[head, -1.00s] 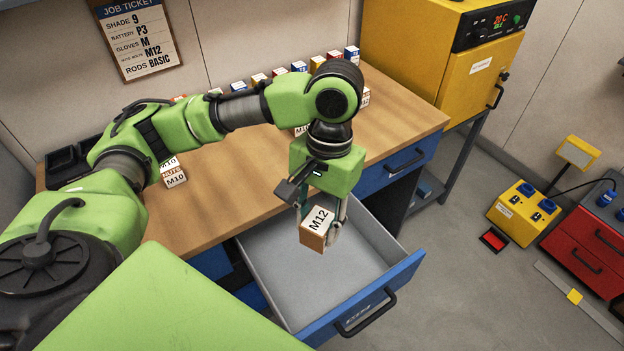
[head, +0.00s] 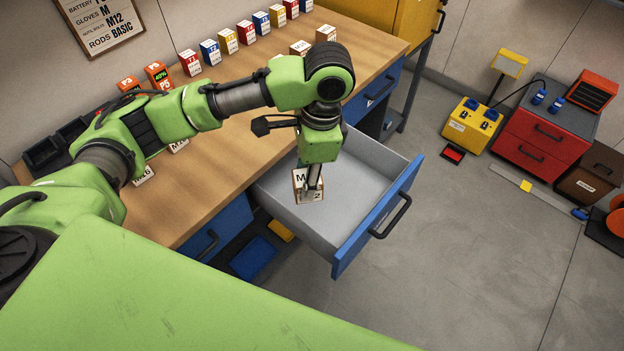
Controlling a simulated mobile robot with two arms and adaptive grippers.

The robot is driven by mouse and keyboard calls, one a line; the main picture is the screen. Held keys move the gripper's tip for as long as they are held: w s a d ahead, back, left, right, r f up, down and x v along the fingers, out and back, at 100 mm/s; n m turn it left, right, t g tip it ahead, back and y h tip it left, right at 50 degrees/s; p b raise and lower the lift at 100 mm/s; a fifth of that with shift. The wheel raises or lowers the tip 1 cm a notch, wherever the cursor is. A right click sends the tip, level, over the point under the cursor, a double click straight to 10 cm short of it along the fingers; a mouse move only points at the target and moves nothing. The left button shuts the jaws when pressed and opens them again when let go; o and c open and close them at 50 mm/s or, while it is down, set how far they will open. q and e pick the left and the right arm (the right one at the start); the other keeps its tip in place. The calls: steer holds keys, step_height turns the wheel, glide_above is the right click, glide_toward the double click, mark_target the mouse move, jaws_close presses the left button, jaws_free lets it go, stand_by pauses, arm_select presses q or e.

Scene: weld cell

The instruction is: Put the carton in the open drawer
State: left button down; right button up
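The carton (head: 299,181), a small white and brown box marked M12, is at the left part of the open drawer in the head view. My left gripper (head: 314,188) points down with its fingers at the carton, one finger crossing the front of the label. It appears shut on the carton. I cannot tell whether the carton touches the drawer floor. The open drawer (head: 358,183) has a grey inside and a blue front with a dark handle, and is otherwise empty. My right gripper is not in view.
The wooden bench (head: 222,165) holds a row of small coloured boxes (head: 228,42) at the back and more cartons (head: 299,48). My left arm spans the bench. A red cabinet (head: 545,140) and yellow unit (head: 471,124) stand at right. The floor before the drawer is clear.

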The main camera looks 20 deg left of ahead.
arm_select(q)
steer(key=w+f+m, duration=0.1)
steer(key=m, duration=0.1)
steer(key=f+m, duration=0.1)
steer(key=m, duration=0.1)
steer(key=w+f+m+t, duration=0.1)
steer(key=m, duration=0.1)
steer(key=shift+w+d, duration=0.3)
steer(key=w+f+m+p, duration=0.1)
steer(key=f+m, duration=0.4)
steer(key=m, duration=0.1)
steer(key=w+f+m+t+h+p, duration=0.1)
steer(key=w+f+m, duration=0.1)
steer(key=f+m, duration=0.4)
steer(key=w+f+m+p, duration=0.1)
steer(key=w+f+m, duration=0.1)
steer(key=f+m, duration=0.3)
steer(key=shift+w+d+f+m+t+h, duration=0.1)
steer(key=shift+d+f+m+t+h, duration=0.1)
steer(key=shift+f, duration=0.2)
steer(key=shift+d+f+m+t+h, duration=0.1)
steer(key=shift+f+m, duration=0.1)
steer(key=shift+f, duration=0.7)
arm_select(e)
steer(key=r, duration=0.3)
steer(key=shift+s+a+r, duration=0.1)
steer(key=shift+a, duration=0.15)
